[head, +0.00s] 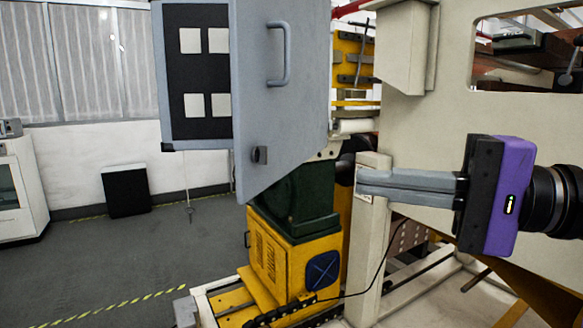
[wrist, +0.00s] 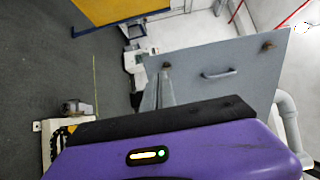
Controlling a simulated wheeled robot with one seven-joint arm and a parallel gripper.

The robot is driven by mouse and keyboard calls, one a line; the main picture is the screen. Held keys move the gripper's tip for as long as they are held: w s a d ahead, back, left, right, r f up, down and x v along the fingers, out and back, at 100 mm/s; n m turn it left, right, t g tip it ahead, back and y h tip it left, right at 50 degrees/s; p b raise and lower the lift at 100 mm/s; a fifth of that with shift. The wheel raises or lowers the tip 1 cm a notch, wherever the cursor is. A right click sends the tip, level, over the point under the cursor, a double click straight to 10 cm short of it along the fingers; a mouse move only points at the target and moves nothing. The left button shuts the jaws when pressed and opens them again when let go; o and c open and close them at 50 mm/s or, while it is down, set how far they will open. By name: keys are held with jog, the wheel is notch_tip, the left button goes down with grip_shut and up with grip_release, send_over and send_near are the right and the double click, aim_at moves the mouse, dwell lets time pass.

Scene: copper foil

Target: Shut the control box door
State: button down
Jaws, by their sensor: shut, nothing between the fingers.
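The control box door (head: 300,105) is a blue-grey panel with a bar handle (head: 283,54) and a small dark latch (head: 259,155) on the face toward me. It stands open at an angle, beside a dark panel with pale squares (head: 190,62) in a grey frame, part of the control box. My gripper (head: 360,181) is shut and empty, to the right of the door and near its lower edge level, apart from it in the head view. In the wrist view the door (wrist: 225,65) and handle (wrist: 218,74) lie beyond my fingers (wrist: 165,85). I cannot tell the exact gap.
A yellow and dark green machine base (head: 295,262) stands below the door. A pale post (head: 371,235) is just under my fingers, and a beige machine panel (head: 430,150) is behind them. The grey floor (head: 140,250) at left is mostly clear.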

aim_at(245, 167)
jog(key=p+x, duration=0.2)
jog(key=x, duration=1.2)
